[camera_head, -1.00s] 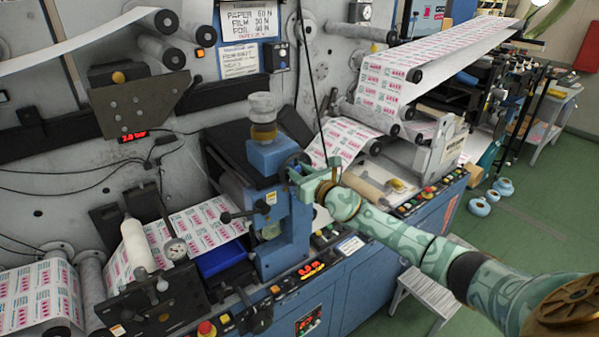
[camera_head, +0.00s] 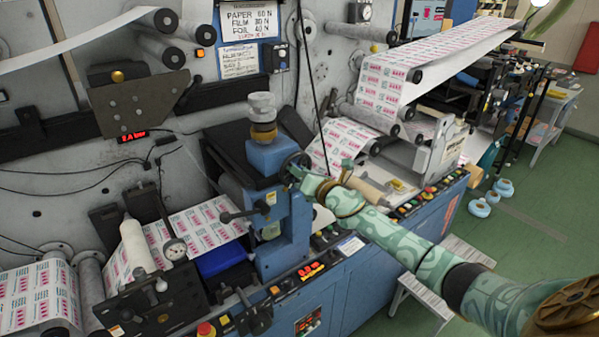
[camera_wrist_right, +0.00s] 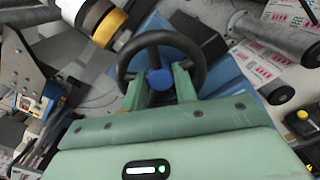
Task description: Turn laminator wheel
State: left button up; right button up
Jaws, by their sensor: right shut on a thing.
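The laminator wheel is a dark round handwheel (camera_head: 288,160) on the side of the blue laminator stand (camera_head: 283,223). In the right wrist view the wheel (camera_wrist_right: 163,37) shows as a black ring with a blue hub. My right gripper (camera_head: 298,172) is at the wheel, its arm coming in from the right. In the right wrist view its two green fingers (camera_wrist_right: 160,82) reach into the wheel on either side of the hub, and it is shut on the wheel. The exact contact is partly hidden. My left gripper is not in view.
A grey and amber cylinder (camera_head: 263,117) tops the stand, close to the wheel. A lever with a black knob (camera_head: 226,217) projects from its front. Printed web (camera_head: 208,224) runs at the left. A row of buttons (camera_head: 428,191) lines the machine's edge. Green floor (camera_head: 540,225) is open at the right.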

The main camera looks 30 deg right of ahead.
jog(key=m+p, duration=0.2)
jog(key=m, duration=0.9)
jog(key=shift+f, duration=0.15)
jog(key=shift+m, duration=0.3)
jog(key=o, duration=0.7)
jog(key=shift+c, duration=0.2)
jog(key=shift+d, duration=0.1)
jog(key=shift+s, duration=0.1)
